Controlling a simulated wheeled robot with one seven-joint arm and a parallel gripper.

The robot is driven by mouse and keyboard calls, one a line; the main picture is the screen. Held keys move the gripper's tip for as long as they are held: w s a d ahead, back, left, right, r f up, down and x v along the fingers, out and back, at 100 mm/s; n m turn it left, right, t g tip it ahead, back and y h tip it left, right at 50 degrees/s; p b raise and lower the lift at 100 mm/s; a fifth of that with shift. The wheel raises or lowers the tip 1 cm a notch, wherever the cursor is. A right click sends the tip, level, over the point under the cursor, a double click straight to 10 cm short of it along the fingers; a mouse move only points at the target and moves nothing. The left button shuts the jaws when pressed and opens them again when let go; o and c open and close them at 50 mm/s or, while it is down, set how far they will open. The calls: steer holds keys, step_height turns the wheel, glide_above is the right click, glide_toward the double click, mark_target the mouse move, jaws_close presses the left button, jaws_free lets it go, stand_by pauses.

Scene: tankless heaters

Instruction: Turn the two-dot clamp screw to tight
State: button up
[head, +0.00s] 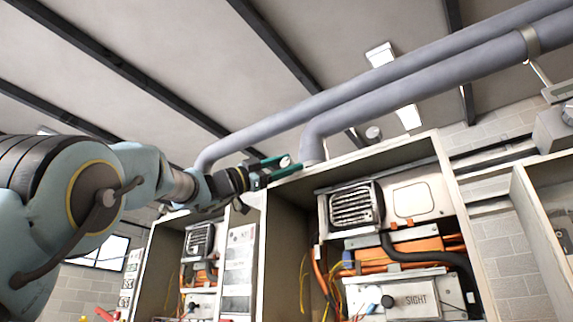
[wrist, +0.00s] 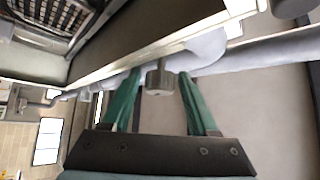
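My gripper (head: 278,167) is raised by the top edge of the middle heater cabinet, near the lower end of a grey pipe. In the wrist view its two green fingers (wrist: 159,76) are apart. A short metal cylinder (wrist: 160,79), which looks like a screw head, shows between the fingertips, with a gap on each side. A pale round end (head: 286,161) shows at the fingers in the head view. Another round knob (head: 373,132) stands above the cabinet top to the right. No dot marks can be made out, so I cannot tell which is the two-dot screw.
Two grey pipes (head: 400,88) run under the ceiling; one bends down behind the cabinet. The open middle cabinet (head: 449,195) holds a heater with a vent grille (head: 355,205), hoses and wires. Other cabinets stand left and right. The cabinet's top edge (wrist: 120,62) lies close to my fingers.

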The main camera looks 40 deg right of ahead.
steer(key=shift+o, duration=0.2)
steer(key=shift+f, duration=0.1)
steer(key=shift+f+n+t+h+b, duration=0.15)
steer(key=shift+n+t+h+b, duration=0.15)
steer(key=shift+n+b, duration=0.2)
steer(key=n+t+h+b, duration=0.1)
steer(key=n+t+b, duration=0.1)
steer(key=n, duration=0.1)
steer(key=shift+s+f+h, duration=0.2)
steer(key=shift+h, duration=0.2)
steer(key=n+t+h+b, duration=0.1)
steer(key=n+t+b, duration=0.5)
steer(key=n+t, duration=0.7)
steer(key=shift+r+n+b, duration=0.1)
steer(key=shift+n+b, duration=0.2)
steer(key=shift+n, duration=0.4)
steer(key=b+v, duration=0.7)
steer(key=v, duration=0.4)
steer(key=shift+w+d+f+n+t+y+p, duration=0.1)
steer(key=shift+w+f+n+t+y+p, duration=0.2)
steer(key=shift+w+f+n+t+y, duration=1.75)
steer(key=shift+w+a+f+m+t+y+p, duration=0.1)
steer(key=shift+w+f+y+p, duration=0.45)
steer(key=shift+w+f, duration=3.1)
steer(key=shift+w+d+f+n+t+y+p, duration=0.1)
steer(key=shift+w+f+n+t+y, duration=0.9)
steer(key=shift+w+f+y, duration=1.3)
steer(key=shift+w+f+h, duration=0.5)
steer(key=shift+f+h, duration=0.1)
